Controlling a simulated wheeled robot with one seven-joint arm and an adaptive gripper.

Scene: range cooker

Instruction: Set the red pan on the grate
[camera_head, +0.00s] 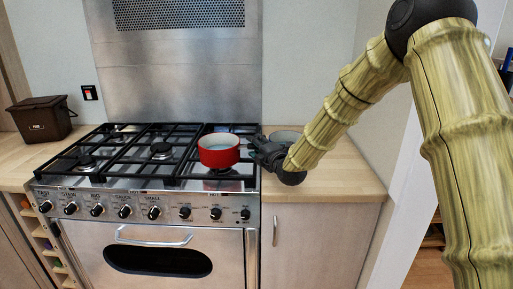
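The red pan (219,157) is upright over the right part of the black grate (118,155) on the range cooker. Its inside is pale. I cannot tell whether its base touches the bars or hangs just above them. My gripper (251,147) is at the pan's right side, its dark fingers close against the pan. No handle can be made out there, and the fingers are too small and dark to show whether they are open or shut on it.
A dark brown bin (41,118) is on the left counter. A steel backsplash (178,90) rises behind the cooker. The grate's left and middle parts are clear.

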